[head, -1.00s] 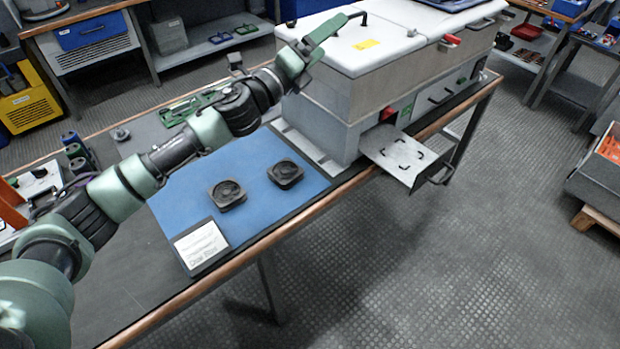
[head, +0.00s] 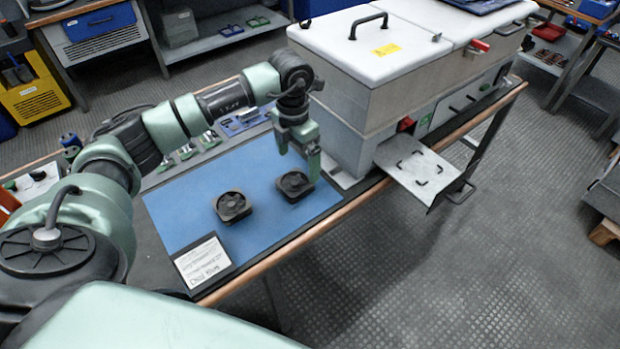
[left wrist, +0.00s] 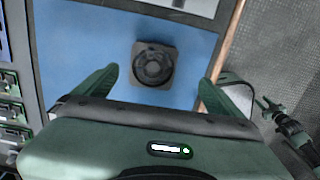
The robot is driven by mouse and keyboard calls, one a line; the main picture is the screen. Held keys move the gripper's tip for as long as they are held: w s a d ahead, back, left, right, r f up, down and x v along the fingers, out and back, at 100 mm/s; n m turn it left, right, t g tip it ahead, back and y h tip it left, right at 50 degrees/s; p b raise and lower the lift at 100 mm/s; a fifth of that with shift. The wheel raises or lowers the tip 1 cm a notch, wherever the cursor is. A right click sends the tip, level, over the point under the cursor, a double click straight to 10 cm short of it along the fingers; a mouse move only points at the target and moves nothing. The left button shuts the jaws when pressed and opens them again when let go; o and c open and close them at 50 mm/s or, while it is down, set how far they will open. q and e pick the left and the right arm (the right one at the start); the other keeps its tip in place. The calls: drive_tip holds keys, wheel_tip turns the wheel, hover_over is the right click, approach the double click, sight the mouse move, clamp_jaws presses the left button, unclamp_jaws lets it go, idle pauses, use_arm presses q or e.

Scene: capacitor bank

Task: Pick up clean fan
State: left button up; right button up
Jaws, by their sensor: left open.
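Two dark square fans lie flat on the blue mat (head: 190,215), a left one (head: 232,207) and a right one (head: 294,186). They look alike; I cannot tell by looks which is clean. My left gripper (head: 300,160) points down over the mat just behind the right fan, apart from it and empty. In the left wrist view my open left gripper (left wrist: 162,75) has a finger on each side of one fan (left wrist: 153,64); I cannot tell which of the two it is. Part of my right gripper (left wrist: 275,106) shows small at the right edge there, over the floor.
A printed card (head: 203,264) lies at the mat's front left corner. A large white-lidded machine (head: 375,70) stands right of the mat, with a tray (head: 418,168) sticking out at its front. Small parts (head: 190,150) lie behind the mat.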

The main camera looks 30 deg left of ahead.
sight(295, 182)
use_arm(q)
drive_tip(key=shift+s+a+f, duration=0.1)
drive_tip(key=shift+a+f, duration=0.1)
drive_tip(key=shift+a, duration=0.15)
drive_tip(key=f, duration=0.3)
drive_tip(key=f+p, duration=0.1)
drive_tip(key=f, duration=0.3)
drive_tip(key=shift+s+a+f, duration=0.1)
drive_tip(key=shift+a, duration=0.1)
drive_tip(key=c, duration=1.5)
wheel_tip(295, 182, up, 20)
drive_tip(key=b, duration=0.1)
